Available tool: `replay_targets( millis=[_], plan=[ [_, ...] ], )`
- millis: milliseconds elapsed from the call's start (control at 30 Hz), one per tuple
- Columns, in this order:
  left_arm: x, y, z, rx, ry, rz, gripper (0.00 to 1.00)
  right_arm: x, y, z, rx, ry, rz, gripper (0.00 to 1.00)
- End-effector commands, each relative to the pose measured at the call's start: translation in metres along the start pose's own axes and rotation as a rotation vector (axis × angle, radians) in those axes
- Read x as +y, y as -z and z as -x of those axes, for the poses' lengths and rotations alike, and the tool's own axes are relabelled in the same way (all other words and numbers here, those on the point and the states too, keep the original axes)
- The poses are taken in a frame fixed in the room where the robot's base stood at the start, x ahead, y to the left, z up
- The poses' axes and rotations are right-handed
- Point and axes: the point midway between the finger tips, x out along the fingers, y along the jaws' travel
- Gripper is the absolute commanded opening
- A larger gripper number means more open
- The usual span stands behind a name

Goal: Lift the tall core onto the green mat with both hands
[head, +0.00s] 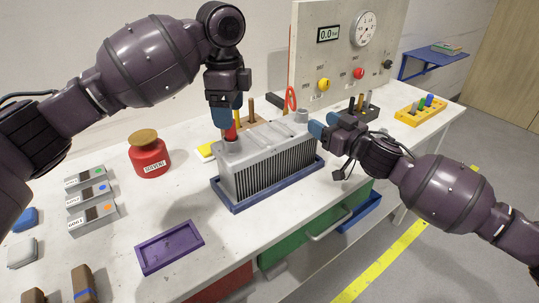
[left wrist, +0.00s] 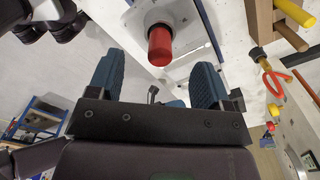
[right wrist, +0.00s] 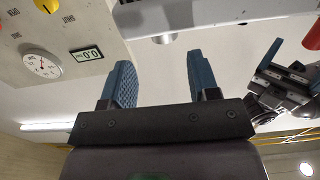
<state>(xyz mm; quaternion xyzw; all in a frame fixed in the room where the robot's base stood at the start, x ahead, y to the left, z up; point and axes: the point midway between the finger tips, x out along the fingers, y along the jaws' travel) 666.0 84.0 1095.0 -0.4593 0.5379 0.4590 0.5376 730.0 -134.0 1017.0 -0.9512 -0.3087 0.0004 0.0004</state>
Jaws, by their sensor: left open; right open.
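The tall core (head: 265,158) is a grey finned block standing upright in a blue tray (head: 270,190) on the bench. A red plug (head: 231,131) rises from its left end and a grey stub (head: 302,116) from its right end. My left gripper (head: 222,118) is open above the left end; the red plug (left wrist: 160,45) shows beyond its parted fingers (left wrist: 155,85). My right gripper (head: 322,128) is open beside the right end; its fingers (right wrist: 160,80) are empty, with the core's grey edge (right wrist: 225,24) beyond them. I cannot make out a green mat.
A red solvent jar (head: 149,158), labelled grey boxes (head: 94,217) and a purple tray (head: 169,246) stand left of the core. A gauge panel (head: 340,70) rises behind it. A yellow rack (head: 420,111) is at right. A green drawer (head: 310,232) is under the bench.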

Motion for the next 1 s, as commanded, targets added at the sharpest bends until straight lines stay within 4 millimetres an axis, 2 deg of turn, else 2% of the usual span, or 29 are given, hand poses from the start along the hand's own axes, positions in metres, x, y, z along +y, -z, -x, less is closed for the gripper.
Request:
replay_targets(
  millis=[200,400,833,867,1000],
  plan=[
    [0.001,0.000,-0.034,0.000,-0.003,0.000,0.72,-0.001,0.001,-0.034,0.002,0.001,0.001,0.55],
    [0.000,0.000,-0.053,-0.001,-0.001,0.001,0.72,-0.001,0.001,-0.053,0.001,0.001,0.001,0.55],
    [0.000,0.000,-0.060,0.000,0.000,0.001,0.72,0.000,0.001,-0.060,0.000,0.001,0.001,0.55],
    [0.000,0.000,-0.060,0.000,0.000,0.001,0.71,0.000,0.001,-0.060,0.001,0.001,0.001,0.54],
    [0.000,0.000,-0.060,0.000,0.000,0.001,0.49,0.000,0.000,-0.060,0.000,0.000,0.001,0.32]
  ],
)
